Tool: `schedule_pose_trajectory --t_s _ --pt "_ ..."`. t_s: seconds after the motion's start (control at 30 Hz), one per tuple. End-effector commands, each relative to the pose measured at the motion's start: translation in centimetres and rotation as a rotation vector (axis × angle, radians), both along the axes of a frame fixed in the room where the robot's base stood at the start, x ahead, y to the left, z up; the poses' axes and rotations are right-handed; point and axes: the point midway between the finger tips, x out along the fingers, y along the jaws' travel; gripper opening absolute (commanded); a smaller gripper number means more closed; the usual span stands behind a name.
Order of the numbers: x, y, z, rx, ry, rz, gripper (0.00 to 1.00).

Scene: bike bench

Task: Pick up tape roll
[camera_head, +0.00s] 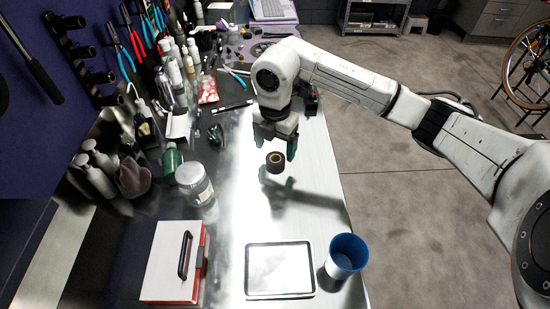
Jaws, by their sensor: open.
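A small dark brown tape roll (275,161) shows near the middle of the head view, over the shiny metal bench (236,222). My gripper (275,150) points down right at the roll, with one dark finger on each side and gaps showing between fingers and roll. The gripper is open. A shadow falls on the bench below and to the right of it. I cannot tell whether the roll touches the bench or a finger.
A metal tray (280,294) and a blue cup (346,254) stand toward the front. A red-and-white case (160,262) and a lidded jar (194,183) are to the left. Bottles and tools crowd the back left. The bench's right edge drops to the floor.

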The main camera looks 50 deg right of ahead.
Motion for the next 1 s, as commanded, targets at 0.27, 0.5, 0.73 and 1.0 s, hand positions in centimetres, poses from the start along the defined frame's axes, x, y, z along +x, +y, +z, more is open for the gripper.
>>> schedule_pose_trajectory --t_s 0.27,0.5,0.73,1.0 --pt "0.0 -0.1 -3.4 0.002 0.001 -0.003 0.82" --pt "0.0 -0.1 -3.8 0.001 0.000 -0.001 0.82" --pt "0.0 -0.1 -3.8 0.001 0.000 -0.001 0.64" --pt "0.0 -0.1 -3.7 0.001 0.000 -0.001 0.38"
